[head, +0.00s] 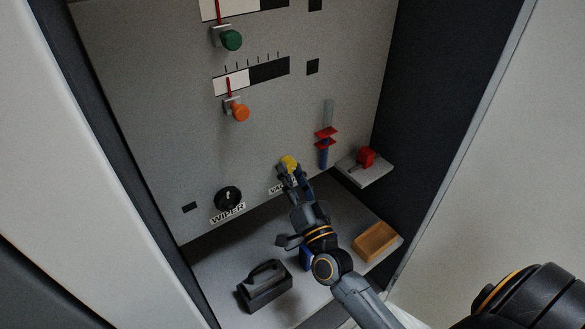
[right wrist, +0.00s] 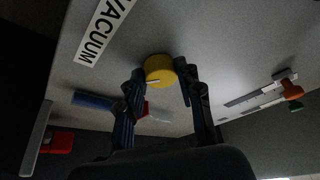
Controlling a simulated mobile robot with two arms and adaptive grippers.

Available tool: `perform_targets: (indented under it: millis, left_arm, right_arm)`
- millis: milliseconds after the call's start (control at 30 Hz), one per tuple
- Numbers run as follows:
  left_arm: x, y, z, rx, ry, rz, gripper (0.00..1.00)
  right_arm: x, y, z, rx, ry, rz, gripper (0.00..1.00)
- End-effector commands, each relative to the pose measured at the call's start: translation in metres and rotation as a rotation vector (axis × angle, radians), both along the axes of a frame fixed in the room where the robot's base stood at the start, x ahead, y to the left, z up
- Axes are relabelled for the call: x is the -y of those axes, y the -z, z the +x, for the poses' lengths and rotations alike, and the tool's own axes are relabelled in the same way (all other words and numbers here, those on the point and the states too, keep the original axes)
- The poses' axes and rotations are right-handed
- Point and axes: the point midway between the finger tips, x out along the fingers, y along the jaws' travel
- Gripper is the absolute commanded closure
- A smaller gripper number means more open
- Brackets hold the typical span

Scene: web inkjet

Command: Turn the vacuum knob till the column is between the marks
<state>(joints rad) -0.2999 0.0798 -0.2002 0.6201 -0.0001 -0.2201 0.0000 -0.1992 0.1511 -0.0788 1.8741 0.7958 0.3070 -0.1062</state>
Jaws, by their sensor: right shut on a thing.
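The yellow vacuum knob (head: 289,162) is on the grey panel, above the partly covered VACUUM label (head: 277,189). My right gripper (head: 287,171) is shut on it; in the right wrist view the fingers stand on either side of the yellow knob (right wrist: 159,69), which carries a pale pointer line. The column gauge (head: 324,157) is a vertical tube to the right of the knob, blue below and grey above, with two red marks (head: 326,137) across it. The blue reaches up to about the lower mark; its exact top is too small to tell. My left gripper is out of view.
A black WIPER knob (head: 228,198) is to the left; orange (head: 240,113) and green (head: 231,40) knobs with gauges are above. A red object (head: 365,157) sits on a small side shelf.

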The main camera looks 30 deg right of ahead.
Motion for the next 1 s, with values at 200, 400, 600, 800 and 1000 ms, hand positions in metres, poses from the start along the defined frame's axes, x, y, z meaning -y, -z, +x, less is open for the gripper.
perform_targets:
  millis: [200, 400, 600, 800, 1000]
  left_arm:
    - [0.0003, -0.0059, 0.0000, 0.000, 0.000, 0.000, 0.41]
    - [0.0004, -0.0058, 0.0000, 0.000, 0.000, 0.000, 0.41]
    - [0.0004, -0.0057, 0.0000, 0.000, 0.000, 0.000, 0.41]
    - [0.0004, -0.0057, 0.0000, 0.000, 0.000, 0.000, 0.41]
    - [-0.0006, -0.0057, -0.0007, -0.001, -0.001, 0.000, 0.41]
  right_arm:
    - [0.0000, -0.0014, 0.0000, -0.004, 0.001, 0.045, 0.96]
    - [0.0001, -0.0009, 0.0001, -0.006, 0.001, 0.052, 0.96]
    - [0.0000, -0.0010, 0.0001, -0.004, 0.001, 0.052, 0.96]
    - [-0.0001, -0.0008, 0.0000, -0.005, 0.001, 0.050, 0.41]
    - [-0.0003, -0.0005, -0.0002, -0.006, 0.000, 0.050, 0.41]
